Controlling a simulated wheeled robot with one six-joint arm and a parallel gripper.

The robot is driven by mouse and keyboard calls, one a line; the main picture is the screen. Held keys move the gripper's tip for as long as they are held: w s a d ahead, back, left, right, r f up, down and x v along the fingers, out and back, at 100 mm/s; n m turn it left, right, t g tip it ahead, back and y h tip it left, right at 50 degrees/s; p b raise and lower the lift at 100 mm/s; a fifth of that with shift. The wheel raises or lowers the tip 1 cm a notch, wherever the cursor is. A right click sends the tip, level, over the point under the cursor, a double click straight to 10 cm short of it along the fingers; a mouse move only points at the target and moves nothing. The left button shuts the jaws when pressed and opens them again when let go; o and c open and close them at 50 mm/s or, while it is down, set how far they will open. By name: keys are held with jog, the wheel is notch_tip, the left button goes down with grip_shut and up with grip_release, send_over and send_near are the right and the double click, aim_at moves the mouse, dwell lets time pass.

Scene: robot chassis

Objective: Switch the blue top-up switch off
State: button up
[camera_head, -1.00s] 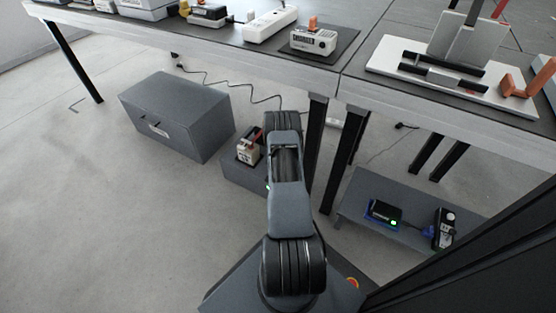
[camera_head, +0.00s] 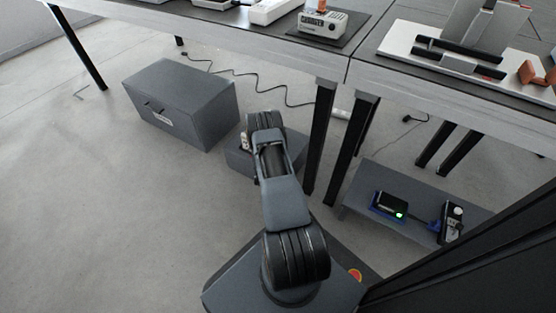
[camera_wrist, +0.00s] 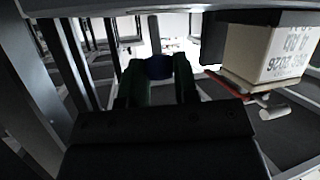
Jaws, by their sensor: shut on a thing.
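In the wrist view, my gripper (camera_wrist: 158,72) has its two dark fingers close together around a small blue piece (camera_wrist: 158,65). This looks like the blue top-up switch, and a dark stem shows beyond it. Its on or off position cannot be told. The wrist picture appears upside down. A beige box (camera_wrist: 262,52) with inverted dark print is close on the right of the fingers. In the head view my arm hides the gripper and switch; it reaches over a low grey block (camera_head: 290,150), with a sliver of a pale device (camera_head: 244,143) showing beside it.
A grey chest (camera_head: 185,105) stands on the floor at the left. A low shelf (camera_head: 365,175) at the right holds a black device (camera_head: 392,203) with a green light. The table (camera_head: 230,52) with black legs stands behind, holding a charger (camera_head: 322,24). Open floor is at lower left.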

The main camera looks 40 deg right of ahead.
jog(key=shift+a+h+b, duration=0.2)
jog(key=shift+h+b, duration=0.1)
jog(key=shift+h, duration=0.1)
dwell(0.3)
jog(key=o, duration=0.7)
jog(key=shift+w, duration=0.1)
jog(key=shift+o, duration=1.2)
jog(key=p+v, duration=0.5)
jog(key=v, duration=0.9)
jog(key=shift+s+f, duration=0.2)
jog(key=shift+s, duration=0.05)
jog(key=shift+d, duration=0.1)
